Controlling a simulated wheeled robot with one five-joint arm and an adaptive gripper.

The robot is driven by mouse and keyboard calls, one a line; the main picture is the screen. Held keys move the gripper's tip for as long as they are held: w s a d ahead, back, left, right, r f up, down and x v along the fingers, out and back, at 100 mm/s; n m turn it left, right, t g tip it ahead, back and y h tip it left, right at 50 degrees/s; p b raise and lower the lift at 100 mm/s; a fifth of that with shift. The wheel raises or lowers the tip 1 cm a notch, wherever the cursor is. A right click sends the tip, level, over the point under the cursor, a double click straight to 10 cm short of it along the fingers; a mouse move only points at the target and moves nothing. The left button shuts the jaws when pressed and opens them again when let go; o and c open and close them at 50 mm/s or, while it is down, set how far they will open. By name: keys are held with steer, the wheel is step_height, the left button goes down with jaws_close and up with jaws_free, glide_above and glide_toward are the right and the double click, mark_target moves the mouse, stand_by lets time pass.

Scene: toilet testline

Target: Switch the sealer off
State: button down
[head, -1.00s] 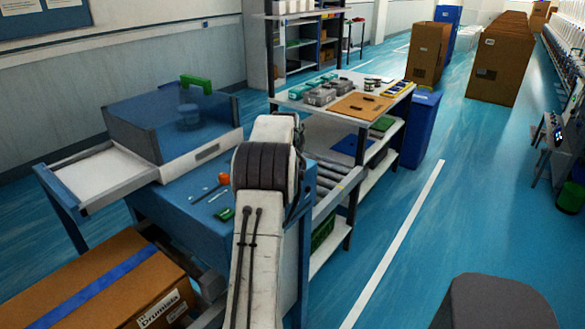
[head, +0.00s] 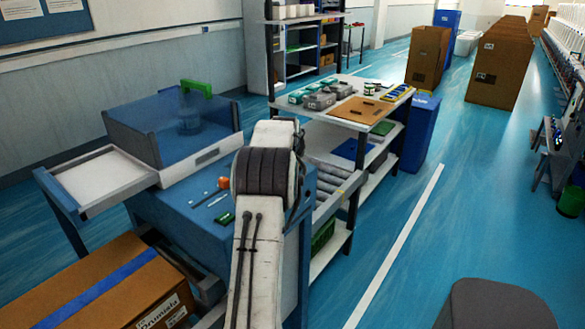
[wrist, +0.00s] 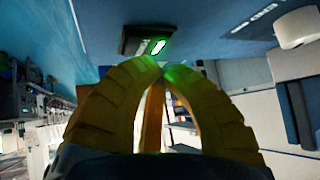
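The sealer is the blue machine with a see-through blue hood (head: 165,125) and a green handle (head: 196,88), left of my arm in the head view. A small green-lit switch (head: 225,218) sits on its blue top near my arm. In the wrist view the switch (wrist: 158,47) glows bright green in a dark housing, just beyond my fingertips. Green light falls on the tips. I cannot tell whether they touch the switch. My gripper is hidden behind my arm in the head view.
A taped cardboard box (head: 60,290) stands front left. A roller conveyor (head: 330,180) and a shelf bench (head: 335,128) stand behind my arm.

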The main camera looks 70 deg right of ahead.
steer(key=shift+f, duration=0.25)
stand_by(0.4)
steer(key=shift+f+b, duration=0.2)
steer(key=shift+b, duration=0.2)
steer(key=shift+f, duration=0.15)
stand_by(0.3)
steer(key=shift+r, duration=0.25)
steer(key=shift+r+p, duration=0.35)
steer(key=shift+p, duration=0.05)
steer(key=shift+r+p, duration=2.55)
steer(key=shift+r, duration=0.5)
